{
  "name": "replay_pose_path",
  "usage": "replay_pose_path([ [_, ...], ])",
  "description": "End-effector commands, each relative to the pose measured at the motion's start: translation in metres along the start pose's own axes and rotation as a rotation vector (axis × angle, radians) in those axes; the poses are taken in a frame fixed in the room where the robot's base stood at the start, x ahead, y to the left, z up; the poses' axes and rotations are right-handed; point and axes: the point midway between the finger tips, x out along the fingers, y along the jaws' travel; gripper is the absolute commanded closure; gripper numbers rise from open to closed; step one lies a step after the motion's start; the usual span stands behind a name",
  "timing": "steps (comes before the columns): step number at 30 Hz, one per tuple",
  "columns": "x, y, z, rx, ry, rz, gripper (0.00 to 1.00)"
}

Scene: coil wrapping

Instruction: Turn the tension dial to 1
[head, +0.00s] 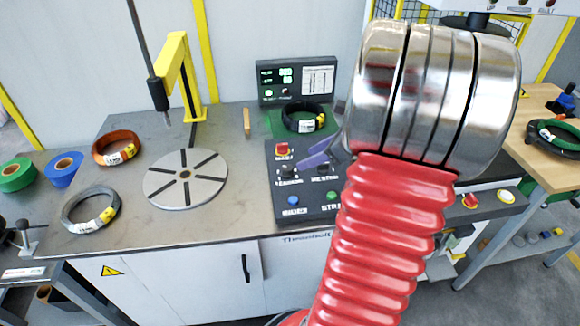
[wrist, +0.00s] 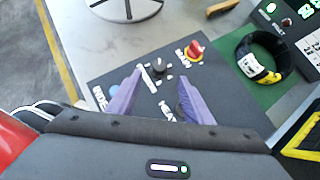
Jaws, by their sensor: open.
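The control panel (head: 307,212) lies on the bench and carries a dark tension dial (head: 287,170) with a white label. In the wrist view the black dial (wrist: 159,69) stands just beyond my fingertips, roughly midway between them, with white marks around it. Its exact setting is too small to read. My gripper (head: 307,154) has two purple fingers, which are open and empty above the panel. The wrist view shows the fingers spread apart (wrist: 160,78). A second knob near the right finger is mostly hidden.
A red knob on yellow (wrist: 195,48) sits close beside the dial. Blue (head: 293,201) and green (head: 334,197) buttons are at the panel's front. A black coil (head: 302,117) lies on a green mat behind. A slotted turntable (head: 186,178) stands to the left.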

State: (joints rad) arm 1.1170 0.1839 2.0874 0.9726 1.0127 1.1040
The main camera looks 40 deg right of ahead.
Motion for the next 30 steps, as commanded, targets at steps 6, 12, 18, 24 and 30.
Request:
replay_pose_path([
  [6,0.036,0.001,0.0,0.001,0.0,0.004,0.54],
  [12,0.066,0.001,-0.001,0.0,0.002,0.003,0.54],
  [18,0.087,0.0,0.0,0.001,0.0,0.001,0.54],
  [24,0.093,0.0,-0.001,0.0,0.001,-0.001,0.54],
  [30,0.093,0.0,-0.001,0.0,0.001,-0.001,0.54],
])
